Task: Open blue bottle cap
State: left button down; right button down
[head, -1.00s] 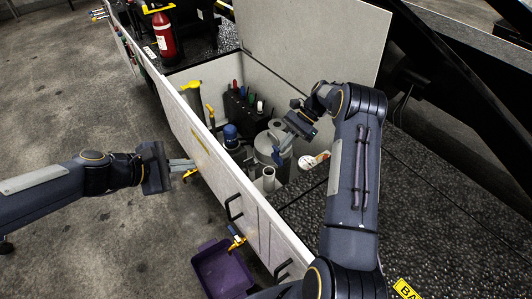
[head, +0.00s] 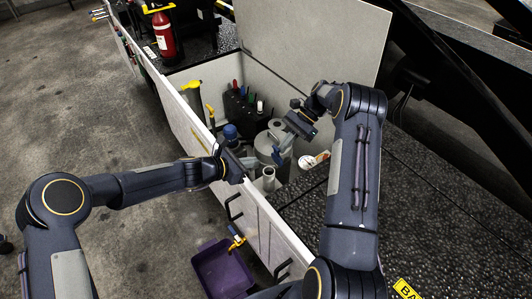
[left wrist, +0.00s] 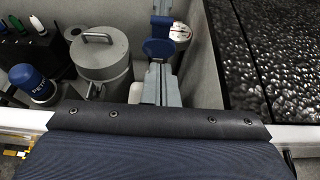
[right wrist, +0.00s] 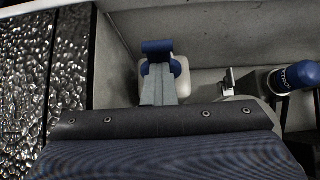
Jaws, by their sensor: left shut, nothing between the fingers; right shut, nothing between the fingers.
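A bottle with a blue cap (head: 230,131) stands upright inside the open compartment. It also shows in the left wrist view (left wrist: 35,84), with white lettering, and at the right of the right wrist view (right wrist: 291,78). My left gripper (left wrist: 160,52) is shut and empty; it reaches over the compartment's front wall, to the right of that bottle. My right gripper (head: 280,152) is shut and empty above the compartment's right end.
A grey lidded canister (left wrist: 101,58) stands between the bottle and my left fingers. A white round item (left wrist: 180,32) with red marks is beyond them. The front wall (head: 190,128) bounds the compartment. A purple bin (head: 222,269) sits outside below.

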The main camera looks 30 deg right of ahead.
aim_at(275, 149)
pick_arm(q)
jog(key=shift+w+d+r, duration=0.1)
jog(key=shift+w+d, duration=0.05)
jog(key=shift+d, duration=1.3)
jog(key=shift+w+d+r, duration=0.1)
jog(key=shift+d, duration=1.35)
jog(key=shift+d+r, duration=0.25)
jog(key=shift+d, duration=0.5)
pick_arm(e)
jog(key=shift+a, duration=0.1)
jog(key=c, duration=2.1)
grip_release()
jog(key=shift+a, duration=0.1)
jog(key=shift+c, duration=0.2)
jog(key=o, duration=1)
jog(key=shift+a, duration=0.1)
jog(key=shift+c, duration=0.2)
